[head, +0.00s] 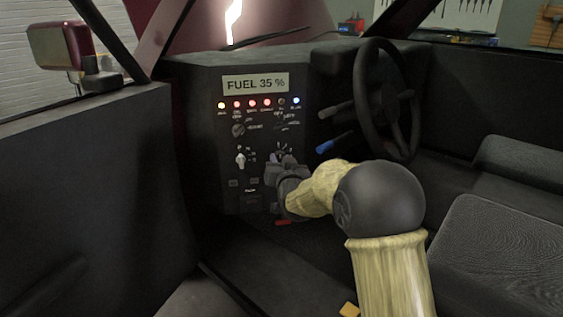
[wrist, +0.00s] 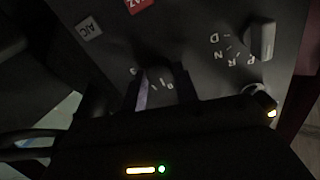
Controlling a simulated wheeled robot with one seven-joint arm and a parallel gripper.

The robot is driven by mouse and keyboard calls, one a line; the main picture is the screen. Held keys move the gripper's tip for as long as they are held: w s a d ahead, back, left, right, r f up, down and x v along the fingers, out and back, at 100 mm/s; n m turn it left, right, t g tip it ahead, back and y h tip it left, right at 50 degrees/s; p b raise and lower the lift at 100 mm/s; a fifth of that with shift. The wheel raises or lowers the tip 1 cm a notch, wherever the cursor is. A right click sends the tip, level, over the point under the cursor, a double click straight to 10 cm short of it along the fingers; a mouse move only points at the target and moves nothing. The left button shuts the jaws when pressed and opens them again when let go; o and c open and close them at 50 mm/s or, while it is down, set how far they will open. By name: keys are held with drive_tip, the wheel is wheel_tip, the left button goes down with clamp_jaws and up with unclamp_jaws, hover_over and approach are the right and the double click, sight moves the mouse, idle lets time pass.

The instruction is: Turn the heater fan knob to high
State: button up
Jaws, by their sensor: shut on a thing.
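The heater fan knob is on the dark dashboard panel (head: 203,150), mostly hidden behind my gripper (head: 281,165). White scale marks (head: 284,152) show just above the jaws in the head view. In the wrist view a few fan marks (wrist: 169,86) show between the dark fingers of my gripper (wrist: 158,94). My gripper is at the panel, shut on the fan knob. The knob's pointer is hidden, so I cannot tell its setting.
The white gear selector (head: 240,159) is close left of my gripper and shows in the wrist view (wrist: 262,41). Another knob (head: 238,130) is above it. An A/C button (wrist: 90,28) is nearby. The steering wheel (head: 383,100) and blue-tipped lever (head: 325,147) are to the right.

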drive_tip(key=shift+m, duration=0.4)
drive_tip(key=m, duration=0.4)
drive_tip(key=shift+d+b, duration=0.1)
drive_tip(key=shift+b, duration=0.3)
drive_tip(key=m+b, duration=0.1)
drive_tip(key=m, duration=0.4)
drive_tip(key=shift+f+m, duration=0.1)
drive_tip(key=shift+m, duration=0.3)
drive_tip(key=m+b, duration=0.1)
drive_tip(key=m, duration=0.4)
drive_tip(key=shift+g+y+b, duration=0.3)
drive_tip(key=shift+b, duration=0.05)
drive_tip(key=m+b, duration=0.1)
drive_tip(key=m, duration=0.3)
drive_tip(key=shift+m+b, duration=0.35)
drive_tip(key=shift+m, duration=0.05)
drive_tip(key=o, duration=1)
